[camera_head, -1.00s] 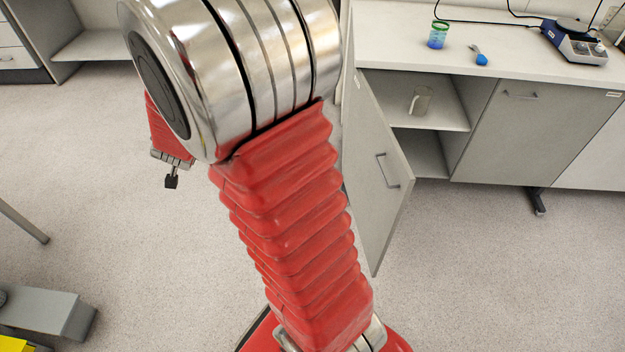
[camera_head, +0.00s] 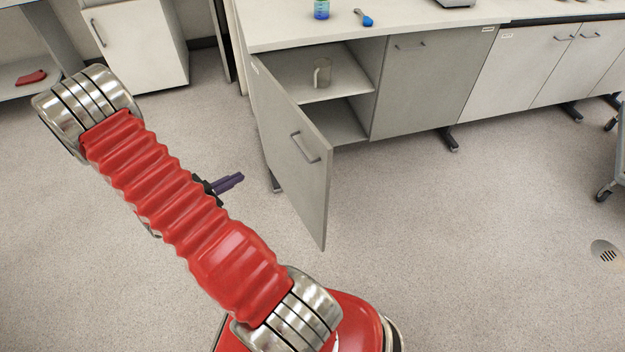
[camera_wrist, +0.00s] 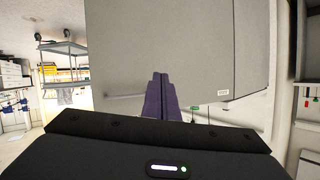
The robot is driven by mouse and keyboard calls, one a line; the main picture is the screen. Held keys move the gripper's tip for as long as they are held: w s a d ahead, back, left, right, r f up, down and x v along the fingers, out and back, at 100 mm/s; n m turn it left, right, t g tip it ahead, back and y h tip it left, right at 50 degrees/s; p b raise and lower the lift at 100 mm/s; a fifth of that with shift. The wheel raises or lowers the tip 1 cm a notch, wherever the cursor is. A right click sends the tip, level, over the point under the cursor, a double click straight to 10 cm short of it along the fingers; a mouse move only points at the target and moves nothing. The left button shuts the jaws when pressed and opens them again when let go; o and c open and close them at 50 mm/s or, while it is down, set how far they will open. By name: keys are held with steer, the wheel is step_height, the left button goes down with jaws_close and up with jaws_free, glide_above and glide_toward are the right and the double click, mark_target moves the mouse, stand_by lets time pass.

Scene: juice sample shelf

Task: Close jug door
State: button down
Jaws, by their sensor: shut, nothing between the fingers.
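The jug door (camera_head: 293,160) is a light grey cabinet door with a bar handle (camera_head: 305,148). It stands wide open, swung out toward me from the left side of its cabinet. A clear jug (camera_head: 322,73) stands on the upper shelf inside. My gripper (camera_head: 238,180) has purple fingers and is left of the open door, apart from it in the head view. In the wrist view my gripper (camera_wrist: 160,83) is shut and empty, pointing toward large grey panels. I cannot tell from that view which panel is the jug door.
A shut grey door (camera_head: 425,90) is right of the open compartment. The worktop (camera_head: 290,27) holds a blue-green container (camera_head: 321,9) and a blue-headed tool (camera_head: 364,18). A black cabinet foot (camera_head: 449,140) stands below.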

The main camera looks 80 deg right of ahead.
mark_target(323, 176)
steer(key=s+a+f+m+g, duration=0.2)
steer(key=s+g, duration=0.5)
steer(key=s, duration=0.5)
steer(key=shift+s+a+g, duration=0.3)
steer(key=shift+s+a, duration=0.1)
steer(key=shift+a, duration=0.05)
steer(key=x, duration=1.4)
steer(key=shift+f, duration=0.2)
